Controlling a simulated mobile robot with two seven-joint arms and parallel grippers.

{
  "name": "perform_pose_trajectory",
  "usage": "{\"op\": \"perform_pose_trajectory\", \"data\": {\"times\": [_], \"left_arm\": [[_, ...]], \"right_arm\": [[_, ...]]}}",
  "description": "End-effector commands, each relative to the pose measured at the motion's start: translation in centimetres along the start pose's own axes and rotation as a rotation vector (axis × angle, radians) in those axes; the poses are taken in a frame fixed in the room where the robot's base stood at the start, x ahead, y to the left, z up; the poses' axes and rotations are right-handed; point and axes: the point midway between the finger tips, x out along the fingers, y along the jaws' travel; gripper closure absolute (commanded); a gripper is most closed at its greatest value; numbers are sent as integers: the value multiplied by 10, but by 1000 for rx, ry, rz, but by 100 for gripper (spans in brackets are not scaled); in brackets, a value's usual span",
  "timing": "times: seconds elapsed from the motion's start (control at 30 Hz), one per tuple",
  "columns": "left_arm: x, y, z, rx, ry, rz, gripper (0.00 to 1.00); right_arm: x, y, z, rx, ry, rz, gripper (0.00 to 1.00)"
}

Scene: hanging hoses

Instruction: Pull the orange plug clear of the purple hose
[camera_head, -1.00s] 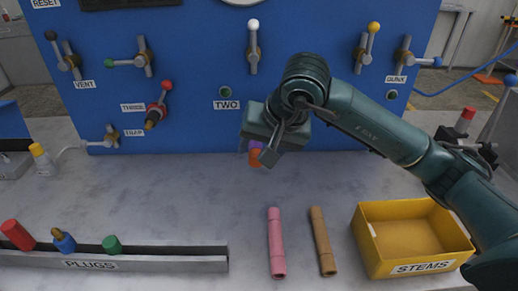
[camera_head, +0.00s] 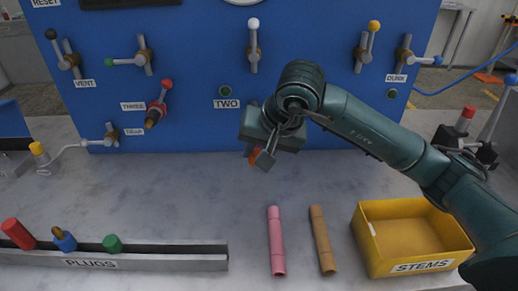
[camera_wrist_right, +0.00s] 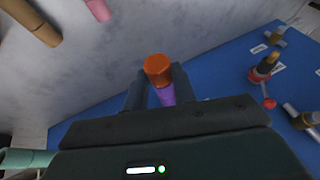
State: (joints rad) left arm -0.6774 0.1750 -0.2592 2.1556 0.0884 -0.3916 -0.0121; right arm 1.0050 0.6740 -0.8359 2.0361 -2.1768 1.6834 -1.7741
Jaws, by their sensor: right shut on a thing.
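My right gripper (camera_head: 259,157) is in front of the blue panel, above the grey table. In the right wrist view its fingers (camera_wrist_right: 159,82) are shut on the orange plug (camera_wrist_right: 158,68), one on each side. The plug also shows partly in the head view (camera_head: 254,156), mostly behind a finger. The purple hose (camera_wrist_right: 167,96) shows between the fingers, right against the plug; I see no gap between them. The rest of the hose is hidden, and the head view shows no clear purple. My left gripper is not in view.
Pink (camera_head: 276,241) and tan (camera_head: 323,240) stems lie on the table, beside a yellow STEMS bin (camera_head: 367,243). A grey PLUGS rack (camera_head: 190,262) holds red, blue and green plugs. Valve handles, including a red one (camera_head: 158,105), stick out from the panel (camera_head: 200,60). The mid-table is clear.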

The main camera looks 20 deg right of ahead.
Motion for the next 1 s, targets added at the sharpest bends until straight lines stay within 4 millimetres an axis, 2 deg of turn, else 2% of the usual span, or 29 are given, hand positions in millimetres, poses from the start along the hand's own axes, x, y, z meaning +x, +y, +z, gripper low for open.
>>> {"op": "perform_pose_trajectory", "data": {"times": [0.03, 0.07, 0.37, 0.6, 0.73, 0.87, 1.0], "left_arm": [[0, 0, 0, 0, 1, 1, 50], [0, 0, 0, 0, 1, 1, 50], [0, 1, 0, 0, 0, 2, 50], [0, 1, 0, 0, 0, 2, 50], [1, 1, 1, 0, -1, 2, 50], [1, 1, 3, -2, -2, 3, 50], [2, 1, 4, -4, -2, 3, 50]], "right_arm": [[0, 0, 0, 0, 1, 0, 94], [0, 0, 0, 0, 1, 0, 73], [0, 0, 0, 0, 1, 0, 49], [-1, 0, 0, 0, 1, 0, 49], [-8, 0, -1, 0, 3, -1, 49], [-26, 0, -1, 0, 6, -2, 49], [-53, 0, -1, -1, 7, -1, 49]]}}
